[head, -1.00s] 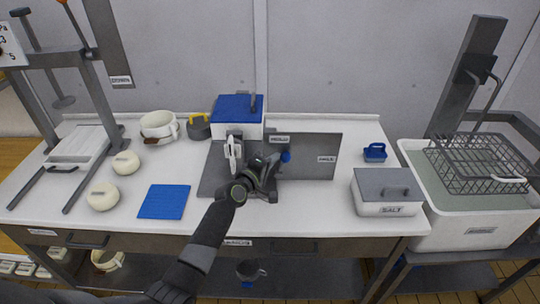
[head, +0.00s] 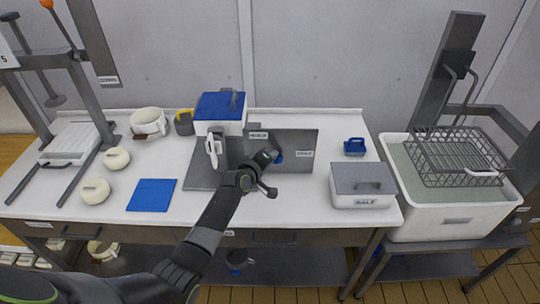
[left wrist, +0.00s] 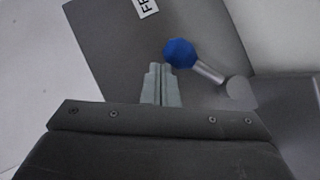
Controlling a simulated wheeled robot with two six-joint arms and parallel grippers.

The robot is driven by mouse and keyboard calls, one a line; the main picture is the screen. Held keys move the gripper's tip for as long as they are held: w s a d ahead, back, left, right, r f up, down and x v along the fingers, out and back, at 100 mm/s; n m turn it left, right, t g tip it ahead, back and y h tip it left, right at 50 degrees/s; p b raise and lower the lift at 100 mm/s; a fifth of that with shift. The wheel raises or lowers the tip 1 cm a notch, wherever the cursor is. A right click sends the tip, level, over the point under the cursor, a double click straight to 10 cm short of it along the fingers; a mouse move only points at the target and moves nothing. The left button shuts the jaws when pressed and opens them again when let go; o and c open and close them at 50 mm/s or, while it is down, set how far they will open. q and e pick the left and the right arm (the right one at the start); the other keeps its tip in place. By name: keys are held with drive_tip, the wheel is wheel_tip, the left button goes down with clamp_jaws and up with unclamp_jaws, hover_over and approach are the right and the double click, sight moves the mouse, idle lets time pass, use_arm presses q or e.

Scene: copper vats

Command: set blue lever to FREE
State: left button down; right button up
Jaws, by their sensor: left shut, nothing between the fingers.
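The blue lever's round knob (head: 277,157) stands out in front of a grey upright panel (head: 297,166). The knob is between a left label (head: 258,134), too small to read surely, and a right label (head: 307,153). In the left wrist view the knob (left wrist: 180,53) sits on a metal shaft running to a round pivot (left wrist: 240,93). A label partly showing "FR" (left wrist: 146,7) is at the top edge. My left gripper (left wrist: 161,72) is shut and empty, its tips close beside the knob; contact is unclear. In the head view my left gripper (head: 266,159) is left of the knob. My right gripper is not visible.
A white box with a blue lid (head: 219,105) stands behind left. A salt box (head: 361,188) and a blue handled block (head: 355,147) are on the right. A blue mat (head: 152,195) lies left. A wire basket (head: 455,158) is over a white tub (head: 398,190).

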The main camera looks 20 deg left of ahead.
use_arm(q)
drive_tip(key=shift+w+d+f, duration=0.15)
drive_tip(key=shift+d+f, duration=0.05)
drive_tip(key=shift+f, duration=0.15)
drive_tip(key=shift+w+d+f, duration=0.15)
drive_tip(key=shift+d+f, duration=0.25)
drive_tip(key=shift+d, duration=0.15)
drive_tip(key=shift+b, duration=0.3)
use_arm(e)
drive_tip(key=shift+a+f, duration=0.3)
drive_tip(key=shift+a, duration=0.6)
use_arm(q)
drive_tip(key=shift+f, duration=0.1)
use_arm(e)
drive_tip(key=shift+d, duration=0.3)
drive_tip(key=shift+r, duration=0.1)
